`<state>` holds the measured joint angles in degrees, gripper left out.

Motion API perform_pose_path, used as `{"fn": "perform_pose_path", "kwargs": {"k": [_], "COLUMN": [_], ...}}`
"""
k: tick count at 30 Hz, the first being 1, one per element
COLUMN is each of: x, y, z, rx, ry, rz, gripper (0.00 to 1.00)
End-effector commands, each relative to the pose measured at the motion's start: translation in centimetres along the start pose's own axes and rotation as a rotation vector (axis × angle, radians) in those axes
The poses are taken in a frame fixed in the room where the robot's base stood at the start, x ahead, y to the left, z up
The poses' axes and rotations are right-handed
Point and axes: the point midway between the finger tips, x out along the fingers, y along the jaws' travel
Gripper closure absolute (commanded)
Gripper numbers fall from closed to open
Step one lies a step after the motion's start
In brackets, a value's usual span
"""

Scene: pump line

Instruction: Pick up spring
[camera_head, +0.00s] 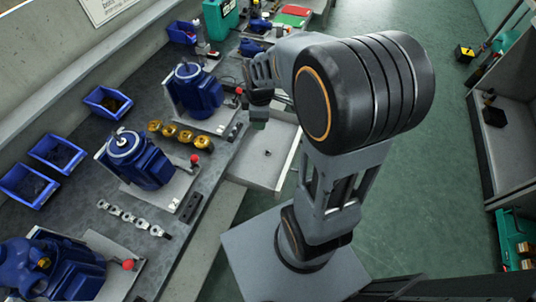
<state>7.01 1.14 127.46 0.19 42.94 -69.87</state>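I cannot make out a spring for certain. A very small dark item (267,153) lies in the pale open drawer (252,180) beside the workbench, too small to identify. My gripper (258,118) is at the far end of my arm, over the back part of that drawer near the bench edge. It is small and dark here, and my arm partly hides the area behind it. I cannot see its fingers well enough to tell whether they are apart, and no held item is distinguishable.
Blue pumps (140,160) on pale plates stand along the grey bench (100,190). Several brass parts (185,136) and a row of silver parts (130,218) lie between them. Blue bins (28,186) line the wall side. Green floor (420,190) is open to the right, before a shelf (503,145).

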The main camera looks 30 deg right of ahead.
Motion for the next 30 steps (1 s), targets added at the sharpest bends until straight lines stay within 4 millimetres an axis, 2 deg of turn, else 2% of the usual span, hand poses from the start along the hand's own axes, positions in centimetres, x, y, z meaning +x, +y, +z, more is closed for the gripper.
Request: {"fn": "perform_pose_path", "kwargs": {"k": [1,3,9,13,18,24,30], "x": [2.8,5.6,12.2,15.0,17.6,21.3,24.1], "y": [1.0,2.2,4.2,4.7,4.8,4.2,3.9], "z": [0.5,1.0,2.3,2.9,3.2,3.5,3.6], "rx": [-0.116,-0.287,-0.682,-0.841,-0.94,-0.958,-0.957], "ry": [-0.012,-0.016,-0.006,0.006,0.016,0.018,0.017], "rz": [-0.028,-0.054,-0.115,-0.139,-0.154,-0.157,-0.154], "gripper": [0.45,0.45,0.45,0.45,0.45,0.45,0.45]}}
